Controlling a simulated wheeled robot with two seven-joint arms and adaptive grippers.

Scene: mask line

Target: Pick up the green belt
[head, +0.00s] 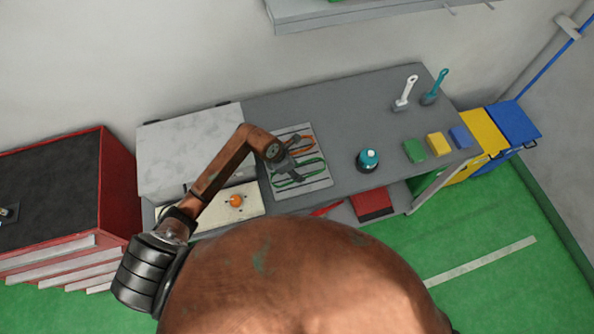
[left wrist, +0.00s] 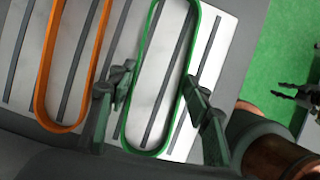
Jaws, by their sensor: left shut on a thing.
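The green belt (head: 302,178) is a long loop on the striped light board (head: 318,184) on the grey workbench. It also shows in the left wrist view (left wrist: 147,151). My left gripper (head: 287,166) is over the board at the belt's left part. The belt appears to lie level at the board; any lift cannot be told. Dark prongs at the right edge of the left wrist view seem to be my right gripper (left wrist: 294,92); its jaws are unclear.
An orange belt (left wrist: 48,118) lies beside the green one. A teal-topped round item (head: 368,160), coloured blocks (head: 438,144) and two upright brushes (head: 404,94) stand to the right. A pale panel with an orange knob (head: 237,201) is at the left. The bench's back middle is clear.

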